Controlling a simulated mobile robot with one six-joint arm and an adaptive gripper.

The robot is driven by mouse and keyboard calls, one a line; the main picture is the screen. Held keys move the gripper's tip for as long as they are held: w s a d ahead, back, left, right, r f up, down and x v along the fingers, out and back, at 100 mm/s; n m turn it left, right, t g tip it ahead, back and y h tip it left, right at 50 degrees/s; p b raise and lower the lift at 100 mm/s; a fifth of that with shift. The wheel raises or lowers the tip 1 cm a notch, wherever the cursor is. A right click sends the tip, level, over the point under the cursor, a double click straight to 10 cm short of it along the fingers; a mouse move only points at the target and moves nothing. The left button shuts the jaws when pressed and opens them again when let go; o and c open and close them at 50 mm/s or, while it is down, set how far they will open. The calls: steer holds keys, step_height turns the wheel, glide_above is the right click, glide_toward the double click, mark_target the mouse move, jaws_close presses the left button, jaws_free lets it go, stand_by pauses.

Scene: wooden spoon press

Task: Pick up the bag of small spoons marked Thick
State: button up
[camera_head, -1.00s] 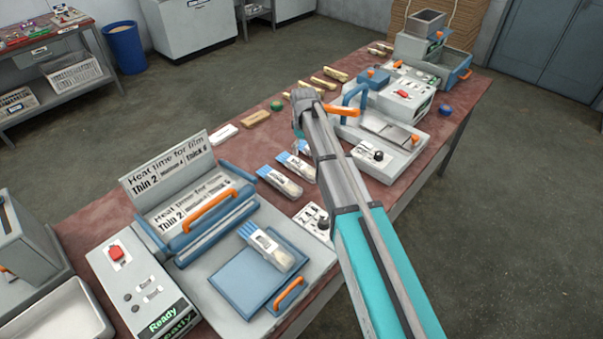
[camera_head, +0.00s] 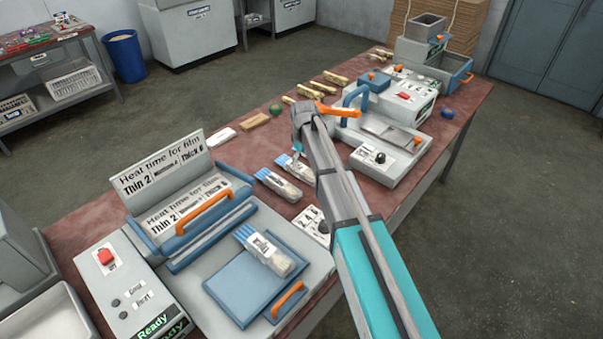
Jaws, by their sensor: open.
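Three clear bags of small pale spoons with blue tops are in view. One bag (camera_head: 264,254) lies on the blue plate of the heat sealer (camera_head: 225,235). A second bag (camera_head: 278,185) lies on the red table top right of the sealer. A third bag (camera_head: 296,168) lies just beyond it, partly hidden by my arm. The marks on the bags are too small to read, so I cannot tell which says Thick. My gripper (camera_head: 298,150) points down at the far end of the third bag. It is open; its fingers are small and partly hidden, and contact cannot be told.
A small control box (camera_head: 312,222) stands near the front edge, partly behind my arm. A grey machine with an orange lever (camera_head: 338,111) stands to the right of my gripper. Wooden pieces (camera_head: 256,121) and a green round item (camera_head: 276,108) lie along the back.

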mark_target(304, 169)
steer(key=shift+f, duration=0.15)
steer(key=shift+f+b, duration=2.5)
steer(key=shift+b, duration=0.1)
steer(key=shift+c, duration=0.3)
steer(key=c, duration=0.8)
